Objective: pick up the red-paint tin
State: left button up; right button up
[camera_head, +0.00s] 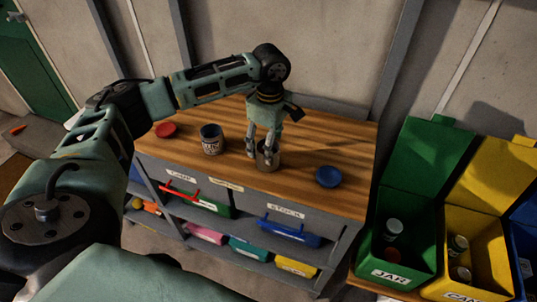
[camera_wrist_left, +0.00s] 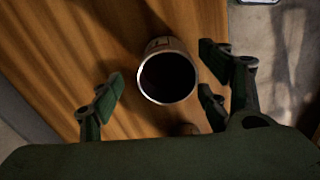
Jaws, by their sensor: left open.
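My left gripper (camera_head: 264,143) reaches down over the workbench from above. Its fingers are open, one on each side of a small metal tin (camera_head: 268,160). In the left wrist view this tin (camera_wrist_left: 168,76) shows its round rim and dark inside, between the spread fingers of the left gripper (camera_wrist_left: 161,88), closer to the right-hand ones. Its paint colour cannot be told. A second tin (camera_head: 211,139), with a pale label and a dark bluish top, stands to the left on the bench. My right gripper is not in view.
The wooden bench top (camera_head: 300,150) carries a red disc (camera_head: 165,130) at the left and a blue disc (camera_head: 328,177) at the right. Green (camera_head: 395,275) and yellow (camera_head: 495,255) bins stand to the right. Shelves with coloured boxes sit below.

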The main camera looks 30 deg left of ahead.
pick_arm(q)
jog(key=f, duration=0.1)
jog(key=f+p, duration=0.1)
jog(key=f, duration=0.1)
jog(key=shift+s+f+p, duration=0.3)
jog(key=shift+f+p, duration=0.05)
jog(key=shift+f, duration=0.55)
jog(key=shift+w, duration=0.1)
jog(key=c, duration=1.4)
jog(key=shift+c, duration=0.2)
jog(key=shift+r, duration=0.15)
